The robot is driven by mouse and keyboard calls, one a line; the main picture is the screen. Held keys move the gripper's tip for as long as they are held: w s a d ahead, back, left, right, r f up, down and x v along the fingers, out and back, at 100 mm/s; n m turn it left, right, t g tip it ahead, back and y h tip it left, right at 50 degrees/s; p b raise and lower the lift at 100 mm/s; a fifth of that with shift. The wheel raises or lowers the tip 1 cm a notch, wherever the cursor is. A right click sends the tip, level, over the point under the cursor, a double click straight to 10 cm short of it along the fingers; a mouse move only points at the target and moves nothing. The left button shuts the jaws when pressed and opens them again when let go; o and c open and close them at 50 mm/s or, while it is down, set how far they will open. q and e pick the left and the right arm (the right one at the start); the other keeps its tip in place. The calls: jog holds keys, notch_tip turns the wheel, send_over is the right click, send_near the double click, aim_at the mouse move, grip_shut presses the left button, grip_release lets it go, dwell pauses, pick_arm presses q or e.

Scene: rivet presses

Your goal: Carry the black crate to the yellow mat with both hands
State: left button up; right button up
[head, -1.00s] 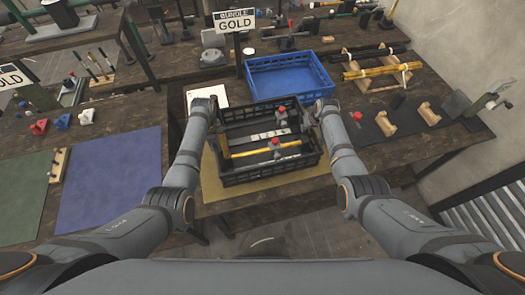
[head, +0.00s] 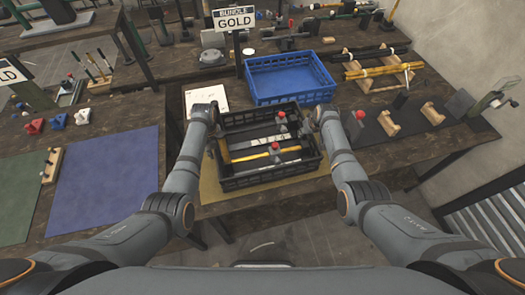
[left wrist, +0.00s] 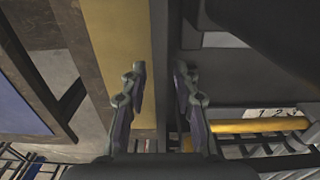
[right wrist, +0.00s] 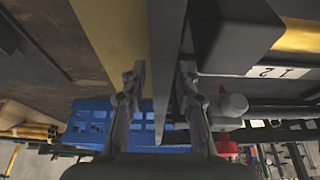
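The black crate (head: 270,181) is level over the yellow mat (head: 209,186), whose edges show at its left and front. I cannot tell whether its base touches the mat. In it are dark bars, a yellow rod (head: 250,157), red-topped pieces and a numbered strip. My left gripper (head: 214,112) is at its left wall, and my right gripper (head: 318,112) at its right wall. In the left wrist view the fingers (left wrist: 159,72) straddle the crate wall. In the right wrist view the fingers (right wrist: 160,72) do the same.
A blue bin (head: 290,98) stands just behind the crate. A white sheet (head: 204,97) lies behind left. A blue mat (head: 108,180) and a green mat (head: 22,190) lie to the left. Wooden supports (head: 388,124) stand on a dark mat to the right.

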pick_arm(q)
jog(key=shift+w+r, duration=0.1)
jog(key=shift+r, duration=0.15)
notch_tip(320, 180, up, 12)
jog(key=shift+f, duration=0.25)
pick_arm(e)
jog(key=v, duration=1.1)
jog(key=shift+s+r, duration=0.15)
jog(key=shift+r, duration=0.25)
